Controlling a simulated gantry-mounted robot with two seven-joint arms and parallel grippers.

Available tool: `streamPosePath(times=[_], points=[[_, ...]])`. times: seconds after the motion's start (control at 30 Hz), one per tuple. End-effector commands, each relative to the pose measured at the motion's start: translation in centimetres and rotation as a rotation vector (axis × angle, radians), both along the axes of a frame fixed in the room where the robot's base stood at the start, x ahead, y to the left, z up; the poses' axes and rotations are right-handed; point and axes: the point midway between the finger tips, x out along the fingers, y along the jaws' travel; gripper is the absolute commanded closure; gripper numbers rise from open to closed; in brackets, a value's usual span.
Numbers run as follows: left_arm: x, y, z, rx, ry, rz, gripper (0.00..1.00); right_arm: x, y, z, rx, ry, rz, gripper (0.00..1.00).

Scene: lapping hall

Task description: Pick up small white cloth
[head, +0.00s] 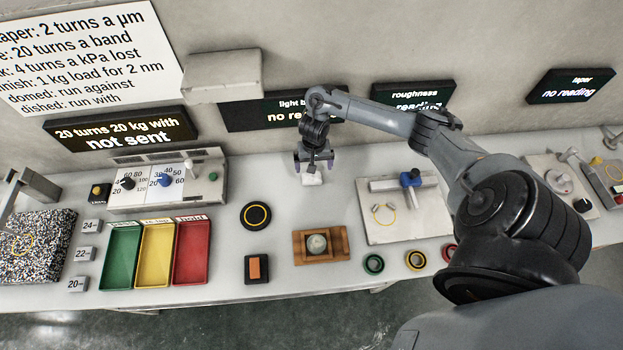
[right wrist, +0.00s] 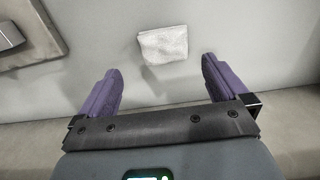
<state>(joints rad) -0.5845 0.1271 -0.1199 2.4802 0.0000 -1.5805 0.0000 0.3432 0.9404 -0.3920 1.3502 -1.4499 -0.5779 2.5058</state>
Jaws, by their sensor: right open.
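The small white cloth (head: 311,178) lies on the pale bench top towards the back, just below my right gripper in the head view. In the right wrist view the cloth (right wrist: 163,45) is a folded, roughly square piece, ahead of and between the two purple fingers. My right gripper (head: 314,160) is open and empty; its fingers also show in the right wrist view (right wrist: 158,80), apart from the cloth. It points down, and the exact height above the bench is hard to tell. My left gripper is not in view.
A plate with a blue-topped instrument (head: 375,222) stands right of the cloth. A round black pad (head: 256,216) and a wooden block (head: 310,258) lie nearer the front. Green, yellow and red trays (head: 122,256) and a control panel (head: 205,195) stand to the left. Bench around the cloth is clear.

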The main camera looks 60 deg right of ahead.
Motion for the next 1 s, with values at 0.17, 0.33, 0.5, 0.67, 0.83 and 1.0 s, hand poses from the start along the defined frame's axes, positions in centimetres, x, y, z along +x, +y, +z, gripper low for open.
streamPosePath(times=[0.17, 0.33, 0.5, 0.67, 0.83, 1.0], points=[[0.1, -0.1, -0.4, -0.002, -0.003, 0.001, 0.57, 0.1, 0.4, -1.5, 0.002, 0.000, -0.001, 0.00], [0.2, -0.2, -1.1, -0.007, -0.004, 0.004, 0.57, 0.2, 0.7, -3.7, 0.001, 0.001, -0.002, 0.00], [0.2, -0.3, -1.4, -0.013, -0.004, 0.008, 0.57, 0.2, 0.7, -5.1, 0.000, 0.000, 0.000, 0.00], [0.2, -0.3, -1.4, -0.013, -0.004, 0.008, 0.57, 0.2, 0.6, -5.3, -0.001, -0.001, 0.000, 0.00], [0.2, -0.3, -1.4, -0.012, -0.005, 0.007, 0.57, 0.2, 0.6, -5.2, -0.001, -0.001, 0.000, 0.06], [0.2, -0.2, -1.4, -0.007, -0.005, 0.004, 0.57, 0.2, 0.6, -5.2, -0.001, -0.001, 0.000, 0.32]])
